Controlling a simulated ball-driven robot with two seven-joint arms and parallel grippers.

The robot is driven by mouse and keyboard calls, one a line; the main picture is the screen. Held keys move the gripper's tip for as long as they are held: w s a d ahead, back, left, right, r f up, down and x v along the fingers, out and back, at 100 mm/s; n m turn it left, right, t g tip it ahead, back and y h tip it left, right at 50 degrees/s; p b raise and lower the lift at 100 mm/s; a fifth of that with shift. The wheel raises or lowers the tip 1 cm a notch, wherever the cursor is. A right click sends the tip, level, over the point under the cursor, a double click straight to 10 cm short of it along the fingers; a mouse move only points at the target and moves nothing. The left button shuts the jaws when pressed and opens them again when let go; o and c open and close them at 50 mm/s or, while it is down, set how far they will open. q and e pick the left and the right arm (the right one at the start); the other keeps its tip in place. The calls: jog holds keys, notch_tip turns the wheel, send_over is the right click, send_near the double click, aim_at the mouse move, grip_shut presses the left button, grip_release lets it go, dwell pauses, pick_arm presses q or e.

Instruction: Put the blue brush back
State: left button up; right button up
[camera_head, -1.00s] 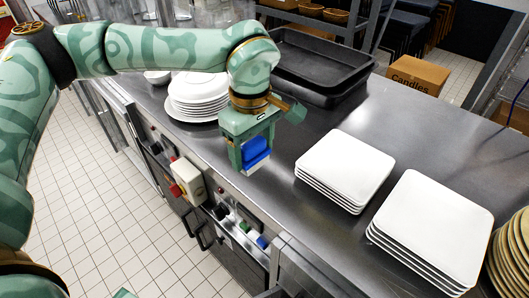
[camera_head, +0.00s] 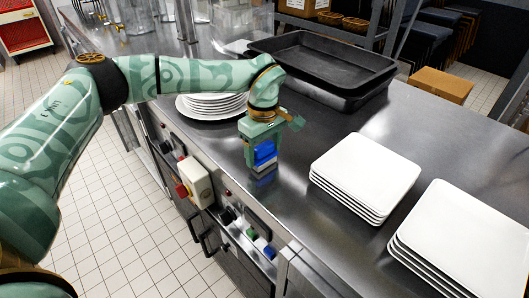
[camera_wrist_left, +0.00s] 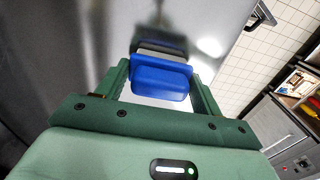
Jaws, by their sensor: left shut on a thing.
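The blue brush (camera_head: 264,152) is between the fingers of my left gripper (camera_head: 263,160), which is shut on it. The brush's pale lower part points down at the steel counter, close to the front edge, and a blurred reflection shows below it. I cannot tell whether it touches the counter. In the left wrist view the blue handle (camera_wrist_left: 160,80) sits between the two green fingers, with a dark reflection beyond it. My right gripper is not in view.
Round white plates (camera_head: 212,105) stand left of the gripper; two stacks of square white plates (camera_head: 365,172) stand right. Black pans (camera_head: 325,65) lie behind. Small green and blue pieces (camera_head: 269,252) show on the counter's front, near a white box with a red knob (camera_head: 193,182). Bare counter surrounds the gripper.

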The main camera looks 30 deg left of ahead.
aim_at(264, 144)
pick_arm(q)
jog(key=o, duration=0.9)
jog(key=shift+f, duration=0.1)
notch_tip(264, 144, up, 12)
jog(key=p, duration=0.4)
jog(key=shift+d, duration=0.1)
